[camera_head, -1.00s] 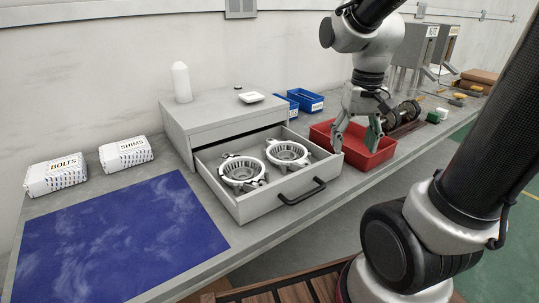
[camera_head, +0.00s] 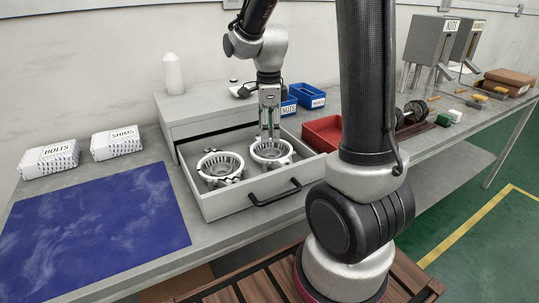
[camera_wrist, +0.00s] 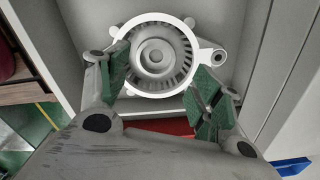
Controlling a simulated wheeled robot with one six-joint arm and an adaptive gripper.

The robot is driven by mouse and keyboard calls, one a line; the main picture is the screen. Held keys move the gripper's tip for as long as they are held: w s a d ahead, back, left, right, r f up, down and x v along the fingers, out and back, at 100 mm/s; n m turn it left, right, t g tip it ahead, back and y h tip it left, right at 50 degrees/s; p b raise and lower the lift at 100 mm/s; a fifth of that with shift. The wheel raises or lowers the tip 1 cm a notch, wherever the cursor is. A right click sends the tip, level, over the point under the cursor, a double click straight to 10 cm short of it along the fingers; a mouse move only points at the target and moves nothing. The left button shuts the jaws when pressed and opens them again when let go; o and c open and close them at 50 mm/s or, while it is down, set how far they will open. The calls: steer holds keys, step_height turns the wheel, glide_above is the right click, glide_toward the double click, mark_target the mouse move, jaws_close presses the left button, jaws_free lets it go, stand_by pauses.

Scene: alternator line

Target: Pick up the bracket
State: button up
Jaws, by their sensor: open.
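Two silver round brackets lie in the open grey drawer (camera_head: 232,206) of the bench cabinet. The left bracket (camera_head: 219,168) is clear of my gripper. My gripper (camera_head: 270,137) points down over the right bracket (camera_head: 271,154). In the wrist view the right bracket (camera_wrist: 155,55) shows as a slotted ring with a lug on its right side. My gripper's green-padded fingers (camera_wrist: 163,90) are open and spread to either side of its near edge.
A red bin (camera_head: 322,133) stands right of the drawer, with blue bins (camera_head: 307,95) behind. A white bottle (camera_head: 173,74) stands on the cabinet. A blue mat (camera_head: 95,238), a BOLTS bag (camera_head: 49,159) and a SHIMS bag (camera_head: 117,142) lie left. The drawer handle (camera_head: 275,193) juts forward.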

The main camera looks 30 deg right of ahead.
mark_target(271, 153)
steer(key=f, duration=0.7)
steer(key=shift+s+d+f, duration=0.2)
steer(key=shift+s+d, duration=0.1)
steer(key=shift+r, duration=0.1)
steer(key=c, duration=1.4)
